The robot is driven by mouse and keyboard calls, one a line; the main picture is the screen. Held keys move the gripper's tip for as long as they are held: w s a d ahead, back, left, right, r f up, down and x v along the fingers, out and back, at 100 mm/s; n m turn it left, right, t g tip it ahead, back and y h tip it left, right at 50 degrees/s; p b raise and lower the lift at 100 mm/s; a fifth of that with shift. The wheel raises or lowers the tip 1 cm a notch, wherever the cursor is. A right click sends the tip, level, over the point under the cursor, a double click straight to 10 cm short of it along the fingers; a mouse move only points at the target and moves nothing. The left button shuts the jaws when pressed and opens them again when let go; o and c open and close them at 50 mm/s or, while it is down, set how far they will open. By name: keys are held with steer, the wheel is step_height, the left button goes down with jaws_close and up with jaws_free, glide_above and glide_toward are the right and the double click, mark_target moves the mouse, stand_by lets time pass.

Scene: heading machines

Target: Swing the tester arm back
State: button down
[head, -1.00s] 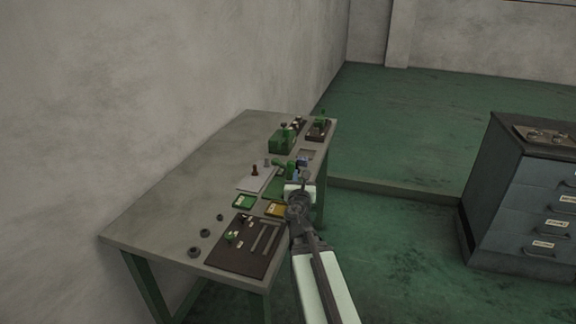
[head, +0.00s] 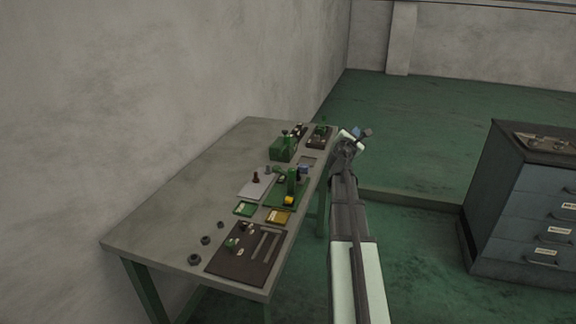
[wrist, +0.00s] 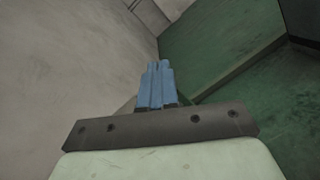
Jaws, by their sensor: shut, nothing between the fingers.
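A green upright device (head: 291,181) stands on a green base plate at the right edge of the workbench, with a short green arm reaching left, a blue part beside its top and a yellow part low in front. It looks like the tester, but its details are too small to be sure. My gripper (head: 357,132) is out past the bench's right edge, to the right of the device and apart from it. In the wrist view its blue fingers (wrist: 157,84) are together and empty. The device does not show in the wrist view.
The workbench (head: 165,215) also holds a green block machine (head: 283,149), a small dark-based device (head: 320,137), a white plate (head: 256,187), green and yellow trays, and a dark board (head: 246,252). A drawer cabinet (head: 525,200) stands right. Open green floor lies between.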

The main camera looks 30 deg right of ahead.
steer(key=w+d+f+m+g+y, duration=0.2)
steer(key=w+d+m+g+y, duration=0.25)
steer(key=d+m, duration=0.5)
steer(key=m+g+y, duration=0.2)
steer(key=m+y, duration=0.8)
steer(key=y, duration=0.5)
glide_toward(297, 171)
steer(key=shift+m, duration=0.25)
steer(key=w+a+f, duration=0.4)
steer(key=shift+w+f, duration=0.15)
steer(key=shift+w, duration=0.05)
steer(key=shift+w+a, duration=0.15)
steer(key=shift+a, duration=1)
steer(key=shift+w+a, duration=0.2)
steer(key=shift+a, duration=0.6)
